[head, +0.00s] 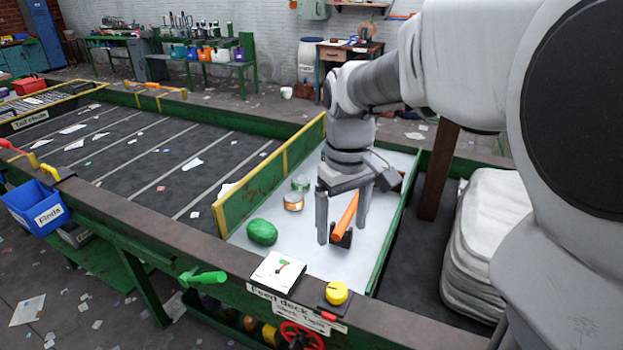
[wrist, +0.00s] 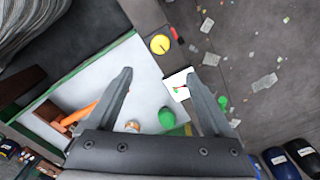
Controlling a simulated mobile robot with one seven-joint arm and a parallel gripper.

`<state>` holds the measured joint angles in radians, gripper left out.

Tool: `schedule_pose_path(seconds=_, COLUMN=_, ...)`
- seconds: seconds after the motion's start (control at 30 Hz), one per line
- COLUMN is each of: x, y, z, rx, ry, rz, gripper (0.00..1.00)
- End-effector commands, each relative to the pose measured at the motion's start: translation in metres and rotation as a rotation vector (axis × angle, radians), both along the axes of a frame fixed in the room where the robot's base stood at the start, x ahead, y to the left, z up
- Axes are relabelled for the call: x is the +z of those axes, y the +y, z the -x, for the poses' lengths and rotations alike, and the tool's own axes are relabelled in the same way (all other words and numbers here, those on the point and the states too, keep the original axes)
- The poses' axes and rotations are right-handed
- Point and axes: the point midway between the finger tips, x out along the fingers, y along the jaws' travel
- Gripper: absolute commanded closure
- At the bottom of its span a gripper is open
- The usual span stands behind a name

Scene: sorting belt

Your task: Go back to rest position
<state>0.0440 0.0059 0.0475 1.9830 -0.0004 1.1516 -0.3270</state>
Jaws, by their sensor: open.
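My gripper (head: 343,215) hangs above the white feed deck (head: 290,225), fingers down and apart, with nothing between them. In the wrist view my gripper (wrist: 165,85) also shows open and empty. On the deck lie a green lump (head: 262,232), an orange-labelled can (head: 294,201), a greenish can (head: 300,183) and an orange-handled hammer (head: 346,216). The hammer is partly hidden behind the fingers.
A green and yellow board (head: 262,180) separates the deck from the dark belt (head: 150,150). A yellow button (head: 336,293) and a white card (head: 278,272) are on the front rail. Stacked white sacks (head: 487,240) stand at right. A blue bin (head: 35,205) hangs at left.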

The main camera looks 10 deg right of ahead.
Motion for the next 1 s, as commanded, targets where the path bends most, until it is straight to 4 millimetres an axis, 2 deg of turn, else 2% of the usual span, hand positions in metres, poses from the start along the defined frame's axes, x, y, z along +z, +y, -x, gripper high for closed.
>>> schedule_pose_path(seconds=0.37, x=0.004, y=0.0, z=0.0, rx=0.0, ry=0.0, rz=0.0, gripper=0.14)
schedule_pose_path(seconds=0.5, x=0.009, y=0.0, z=0.007, rx=-0.014, ry=-0.024, rz=0.001, gripper=0.14)
schedule_pose_path(seconds=0.63, x=0.021, y=0.0, z=0.025, rx=-0.055, ry=-0.089, rz=0.002, gripper=0.14)
schedule_pose_path(seconds=0.8, x=0.035, y=0.0, z=0.06, rx=-0.133, ry=-0.207, rz=-0.006, gripper=0.14)
schedule_pose_path(seconds=1.0, x=0.04, y=-0.001, z=0.099, rx=-0.226, ry=-0.345, rz=-0.033, gripper=0.14)
